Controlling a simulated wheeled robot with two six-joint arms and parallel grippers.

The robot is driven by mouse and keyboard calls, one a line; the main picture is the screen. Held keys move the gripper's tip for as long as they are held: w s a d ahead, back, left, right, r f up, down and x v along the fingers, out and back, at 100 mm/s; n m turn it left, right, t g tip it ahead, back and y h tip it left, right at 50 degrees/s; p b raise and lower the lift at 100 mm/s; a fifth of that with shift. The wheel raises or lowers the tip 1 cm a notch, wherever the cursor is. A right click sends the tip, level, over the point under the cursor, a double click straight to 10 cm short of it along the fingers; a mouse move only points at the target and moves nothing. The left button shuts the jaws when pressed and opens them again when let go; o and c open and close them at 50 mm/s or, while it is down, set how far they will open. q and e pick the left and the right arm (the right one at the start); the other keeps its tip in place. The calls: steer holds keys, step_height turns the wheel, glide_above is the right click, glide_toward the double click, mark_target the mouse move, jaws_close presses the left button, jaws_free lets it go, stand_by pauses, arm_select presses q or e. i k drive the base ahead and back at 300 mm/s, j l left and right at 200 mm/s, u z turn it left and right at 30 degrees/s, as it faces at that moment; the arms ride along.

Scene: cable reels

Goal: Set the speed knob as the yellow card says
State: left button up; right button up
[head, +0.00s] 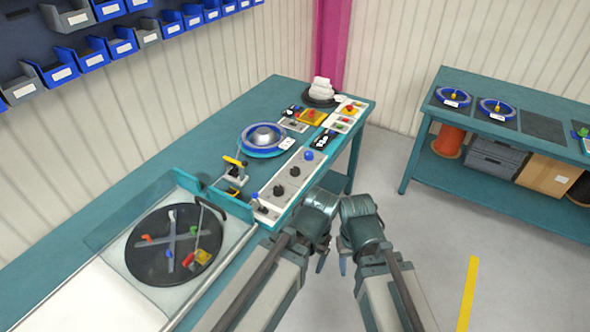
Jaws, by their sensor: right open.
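A light grey control panel (270,206) runs along the front edge of the teal bench. It carries a blue knob (308,155) and dark knobs (279,190); which one is the speed knob, and its setting, is too small to tell. A yellow plate with a red button (311,117) sits at the panel's far end; I cannot make out a yellow card with readable writing. My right gripper (345,260) is open and empty, in front of the bench and apart from the panel. My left gripper (324,258) is close beside it, its jaws unclear.
A blue cable reel (263,139) sits on the bench behind the panel. A second bench (425,118) with reels stands at the right. The floor between the benches is clear.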

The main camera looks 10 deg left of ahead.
mark_target(294, 171)
steer(key=i+l, duration=0.15)
steer(key=i, duration=0.5)
steer(key=i+l, duration=0.15)
steer(key=i, duration=0.45)
